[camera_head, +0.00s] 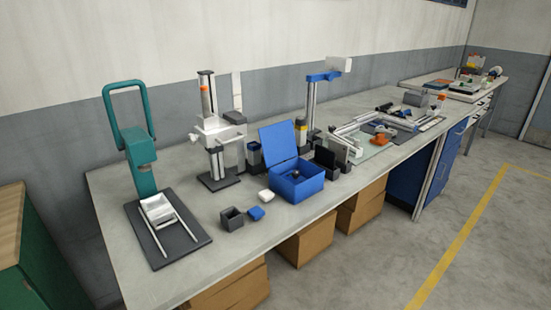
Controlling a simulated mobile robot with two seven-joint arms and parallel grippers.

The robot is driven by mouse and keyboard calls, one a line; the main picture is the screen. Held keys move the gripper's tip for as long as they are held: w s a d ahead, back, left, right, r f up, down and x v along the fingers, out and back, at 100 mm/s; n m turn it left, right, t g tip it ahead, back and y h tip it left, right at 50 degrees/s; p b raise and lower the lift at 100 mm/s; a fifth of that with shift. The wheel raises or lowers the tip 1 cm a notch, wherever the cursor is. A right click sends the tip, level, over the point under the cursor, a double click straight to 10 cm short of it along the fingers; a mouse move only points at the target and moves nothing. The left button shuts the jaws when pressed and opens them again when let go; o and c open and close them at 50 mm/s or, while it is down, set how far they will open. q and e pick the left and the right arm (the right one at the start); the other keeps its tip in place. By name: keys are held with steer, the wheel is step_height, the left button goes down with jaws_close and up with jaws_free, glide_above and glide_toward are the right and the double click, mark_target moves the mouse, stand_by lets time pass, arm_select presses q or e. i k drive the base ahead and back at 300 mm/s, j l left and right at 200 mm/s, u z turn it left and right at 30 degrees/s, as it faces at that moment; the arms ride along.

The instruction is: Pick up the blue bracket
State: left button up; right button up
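Two things could be the blue bracket, and I cannot tell which is meant. A blue arm piece (324,76) sits on top of an upright metal post towards the back of the bench, beside a pale box-shaped head. A small blue block (256,213) lies on the bench near its front edge, right of a small open dark grey box (232,218). Neither of my grippers is in view.
The long grey bench (120,215) carries an open blue box (300,187), a green press (142,165), a post stand (218,180) and a white block (265,195). Cardboard boxes (307,243) stand beneath. The floor in front (390,265) is clear.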

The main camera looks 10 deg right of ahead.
mark_target(288, 177)
steer(key=i+l+u, duration=0.35)
steer(key=l, duration=0.25)
steer(key=i+l+u, duration=0.15)
steer(key=i+l, duration=0.15)
steer(key=i+l+u, duration=0.15)
steer(key=l, duration=0.25)
